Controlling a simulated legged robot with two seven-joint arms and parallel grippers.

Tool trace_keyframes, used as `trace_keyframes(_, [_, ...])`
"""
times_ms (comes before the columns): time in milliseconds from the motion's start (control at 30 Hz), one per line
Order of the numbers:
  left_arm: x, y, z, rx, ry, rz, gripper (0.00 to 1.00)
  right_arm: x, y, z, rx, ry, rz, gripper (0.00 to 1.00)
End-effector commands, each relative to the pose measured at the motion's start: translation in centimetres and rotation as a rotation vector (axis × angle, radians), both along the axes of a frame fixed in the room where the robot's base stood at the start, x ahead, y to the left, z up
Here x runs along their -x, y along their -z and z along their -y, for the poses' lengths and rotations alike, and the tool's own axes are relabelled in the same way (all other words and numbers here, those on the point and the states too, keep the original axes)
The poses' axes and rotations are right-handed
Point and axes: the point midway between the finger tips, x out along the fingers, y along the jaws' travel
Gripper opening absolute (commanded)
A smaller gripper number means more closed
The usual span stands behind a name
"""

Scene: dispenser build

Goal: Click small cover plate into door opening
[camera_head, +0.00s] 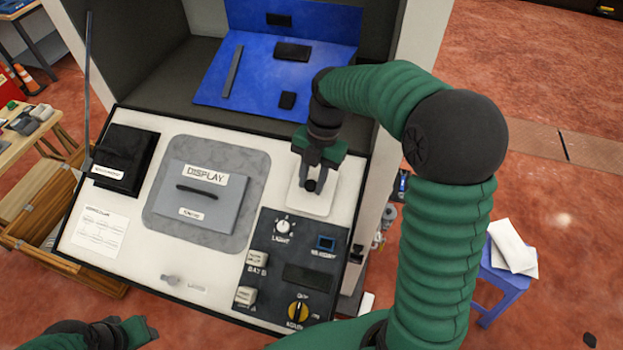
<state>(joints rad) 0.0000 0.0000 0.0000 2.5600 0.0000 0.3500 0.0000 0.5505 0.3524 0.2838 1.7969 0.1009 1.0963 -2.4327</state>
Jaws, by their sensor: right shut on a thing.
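A small white cover plate (322,202) with rounded corners lies at the upper right of the pale door panel (217,268). My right gripper (311,184) comes down over it and is shut on the plate near its middle, where a dark part shows between the fingers. The plate's edge meets or nearly meets the panel; I cannot tell whether it is seated. The door opening under it is hidden. My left gripper (140,331) is at the bottom left edge, away from the panel, partly cut off.
The panel bears a grey display cover (203,197), a black box (124,158) and a dark control block (297,270) with knobs and buttons. A blue sheet (262,75) with small dark parts lies behind. A blue stool (498,285) stands right.

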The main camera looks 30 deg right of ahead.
Motion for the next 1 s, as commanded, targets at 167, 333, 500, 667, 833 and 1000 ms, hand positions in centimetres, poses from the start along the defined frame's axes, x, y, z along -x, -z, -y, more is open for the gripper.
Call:
trace_keyframes(167, [0.0,0.1,0.0,0.0,0.0,0.0,0.36,-0.1,0.2,0.1,0.0,0.0,0.0,0.0])
trace_keyframes(333, [0.0,0.2,0.0,0.0,0.0,0.0,0.36,-0.1,0.4,0.1,0.0,0.0,0.0,0.0])
trace_keyframes(500, [0.0,0.3,0.0,0.0,0.0,0.0,0.36,-0.2,0.6,0.2,0.0,0.0,0.0,0.0])
trace_keyframes(667, [0.0,0.4,0.0,0.0,0.0,0.0,0.36,-0.2,0.8,0.2,0.0,0.0,0.0,0.0])
trace_keyframes(833, [0.0,0.5,0.0,0.0,0.0,0.0,0.36,-0.2,1.0,0.3,-0.001,0.0,-0.001,0.0])
trace_keyframes(1000, [0.0,0.6,0.0,0.0,0.0,0.0,0.36,-0.3,1.2,0.4,-0.001,0.0,-0.001,0.0])
